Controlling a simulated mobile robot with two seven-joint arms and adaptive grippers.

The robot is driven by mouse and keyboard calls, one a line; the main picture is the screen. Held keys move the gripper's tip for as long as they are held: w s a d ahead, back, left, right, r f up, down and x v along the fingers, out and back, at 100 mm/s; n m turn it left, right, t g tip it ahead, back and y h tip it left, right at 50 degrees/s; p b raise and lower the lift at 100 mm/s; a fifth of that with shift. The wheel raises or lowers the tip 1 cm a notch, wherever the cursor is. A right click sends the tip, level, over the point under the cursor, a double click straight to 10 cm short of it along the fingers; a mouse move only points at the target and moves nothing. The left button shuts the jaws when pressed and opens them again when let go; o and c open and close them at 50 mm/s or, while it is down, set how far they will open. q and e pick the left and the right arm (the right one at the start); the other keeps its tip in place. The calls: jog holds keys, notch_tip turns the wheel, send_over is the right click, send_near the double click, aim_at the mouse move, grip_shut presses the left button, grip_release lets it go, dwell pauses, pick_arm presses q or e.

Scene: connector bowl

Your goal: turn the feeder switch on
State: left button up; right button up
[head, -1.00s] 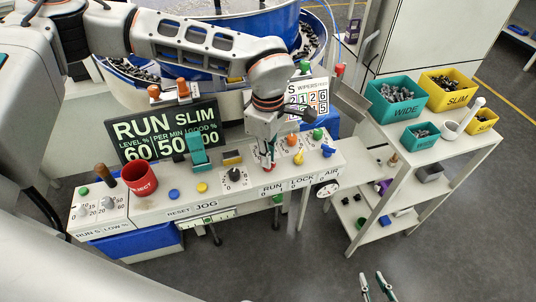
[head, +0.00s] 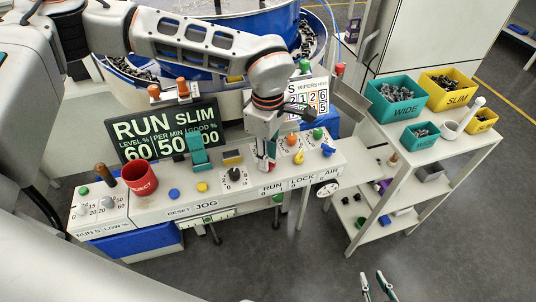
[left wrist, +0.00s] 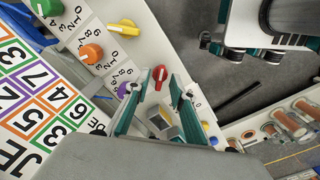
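The console (head: 150,208) carries a row of knobs along its top. A red rotary knob (left wrist: 159,75) shows between the fingertips of my left gripper (left wrist: 158,82) in the left wrist view. The fingers stand apart, one on each side; I cannot tell whether they touch it. In the head view my left gripper (head: 264,163) points down over the console just behind the RUN label (head: 272,188), largely hiding the red knob. I cannot read which knob is named feeder. My right gripper (head: 379,286) is open and empty at the bottom edge, away from the console.
Orange (head: 291,141), yellow (head: 299,157), green (head: 318,133) and blue (head: 327,150) knobs sit close right of my left gripper. A black knob (head: 235,175) and a red REJECT cup (head: 140,180) are to its left. A cart (head: 425,165) with bins stands at right.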

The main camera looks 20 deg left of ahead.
pick_arm(q)
notch_tip(320, 180, up, 12)
dwell(0.4)
jog(key=shift+s+f, duration=0.1)
jog(key=shift+f, duration=0.05)
dwell(0.3)
